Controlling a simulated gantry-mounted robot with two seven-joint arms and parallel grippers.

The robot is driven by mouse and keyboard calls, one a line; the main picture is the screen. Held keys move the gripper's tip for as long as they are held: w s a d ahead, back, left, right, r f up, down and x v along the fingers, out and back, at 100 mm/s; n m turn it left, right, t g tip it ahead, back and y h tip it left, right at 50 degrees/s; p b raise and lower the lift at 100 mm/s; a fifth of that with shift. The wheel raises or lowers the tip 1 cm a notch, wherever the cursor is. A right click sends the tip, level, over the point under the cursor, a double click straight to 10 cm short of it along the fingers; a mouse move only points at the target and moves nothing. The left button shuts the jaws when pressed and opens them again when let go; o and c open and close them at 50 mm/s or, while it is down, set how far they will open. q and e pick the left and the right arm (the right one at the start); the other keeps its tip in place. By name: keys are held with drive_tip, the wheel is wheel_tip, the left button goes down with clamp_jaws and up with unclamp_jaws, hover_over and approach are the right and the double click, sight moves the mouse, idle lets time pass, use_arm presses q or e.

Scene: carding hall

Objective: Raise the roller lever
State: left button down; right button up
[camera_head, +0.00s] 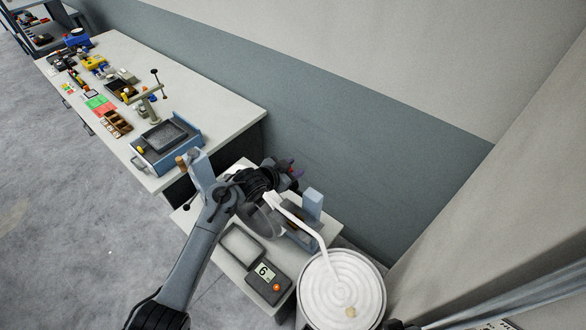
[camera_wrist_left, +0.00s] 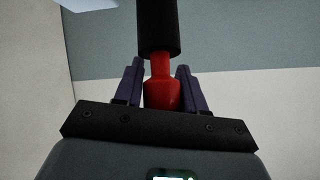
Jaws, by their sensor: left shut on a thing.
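The roller lever shows in the left wrist view as a red stem (camera_wrist_left: 160,92) with a thick black grip (camera_wrist_left: 158,28) above it. My left gripper (camera_wrist_left: 158,72) has its two purple fingers on either side of the red stem and is shut on it. In the head view my left gripper (camera_head: 292,171) is above the small machine, with a little red showing by its fingers. The machine has blue-grey posts (camera_head: 312,205) and a grey drum, partly hidden by my left arm.
A round can (camera_head: 342,290) of coiled white sliver stands at the lower right, with a white strand (camera_head: 300,215) running to it. A display box (camera_head: 268,283) reads 6, beside a grey tray (camera_head: 242,245). A long table (camera_head: 225,100) holds several items, including a blue tray machine (camera_head: 166,143).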

use_arm(q)
drive_tip(key=shift+a+f, duration=0.35)
drive_tip(key=shift+f, duration=0.3)
drive_tip(key=c, duration=0.8)
unclamp_jaws()
drive_tip(key=shift+d+r, duration=0.1)
drive_tip(key=shift+r, duration=0.3)
drive_tip(key=shift+s+r, duration=0.1)
drive_tip(key=shift+s, duration=0.1)
drive_tip(key=v, duration=1)
drive_tip(key=shift+s+a, duration=0.1)
drive_tip(key=shift+a, duration=0.15)
